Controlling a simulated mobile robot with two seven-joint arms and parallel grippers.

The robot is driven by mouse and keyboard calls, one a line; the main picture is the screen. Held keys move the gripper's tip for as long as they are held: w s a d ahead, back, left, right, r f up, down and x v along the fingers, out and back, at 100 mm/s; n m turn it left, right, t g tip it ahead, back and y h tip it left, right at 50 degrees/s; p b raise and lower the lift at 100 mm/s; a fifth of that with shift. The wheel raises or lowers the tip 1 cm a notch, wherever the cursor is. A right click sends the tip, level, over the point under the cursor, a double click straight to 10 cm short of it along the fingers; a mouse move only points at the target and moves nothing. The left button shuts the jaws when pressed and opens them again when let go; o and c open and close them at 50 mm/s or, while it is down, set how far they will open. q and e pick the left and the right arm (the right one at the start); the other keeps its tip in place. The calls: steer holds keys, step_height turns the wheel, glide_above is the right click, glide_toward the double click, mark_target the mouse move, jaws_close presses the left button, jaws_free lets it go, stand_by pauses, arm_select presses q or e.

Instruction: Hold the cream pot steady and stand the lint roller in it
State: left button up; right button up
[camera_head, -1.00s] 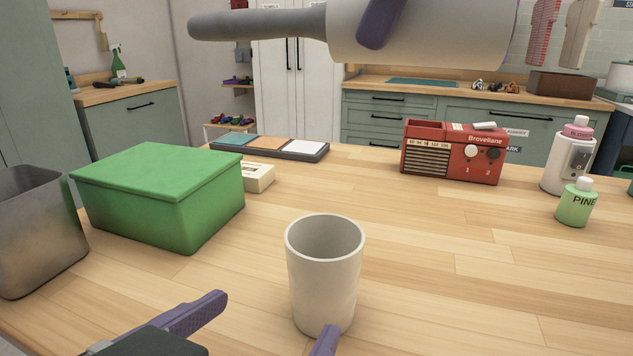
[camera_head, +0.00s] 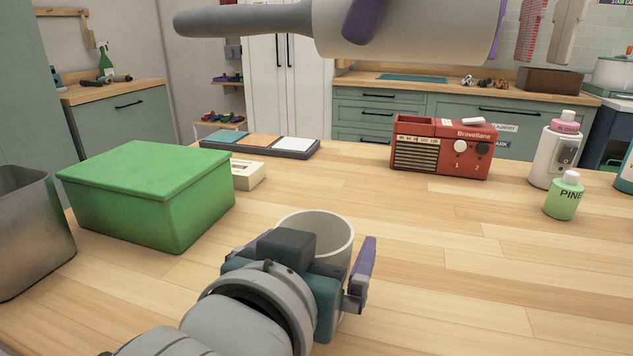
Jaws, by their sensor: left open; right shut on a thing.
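The cream pot (camera_head: 322,229) stands upright on the wooden table in front of me. Its rim and far inner wall show, and its lower part is hidden behind my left gripper (camera_head: 312,243). My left gripper is open, with its jaws at the pot and one purple finger along the pot's right side. I cannot tell whether the fingers touch it. The lint roller (camera_head: 415,30) hangs across the top of the view, its dark grey handle pointing left and its wide pale end right. A purple finger of my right gripper (camera_head: 371,18) lies across it, shut on it.
A green lidded box (camera_head: 145,195) and a metal bin (camera_head: 30,235) stand at the left. A cassette (camera_head: 248,176) and a three-colour tray (camera_head: 262,146) lie behind. A red radio (camera_head: 440,150), a green bottle (camera_head: 563,197) and a white bottle (camera_head: 550,158) stand at the right. The table right of the pot is clear.

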mark_target(458, 31)
arm_select(q)
steer(key=shift+w, duration=0.15)
steer(key=c, duration=1.2)
steer(key=shift+f, duration=0.1)
steer(key=shift+c, duration=0.2)
arm_select(e)
step_height(458, 31, down, 13)
stand_by(0.9)
steer(key=o, duration=1.5)
steer(key=v, duration=1.2)
steer(key=shift+r, duration=0.1)
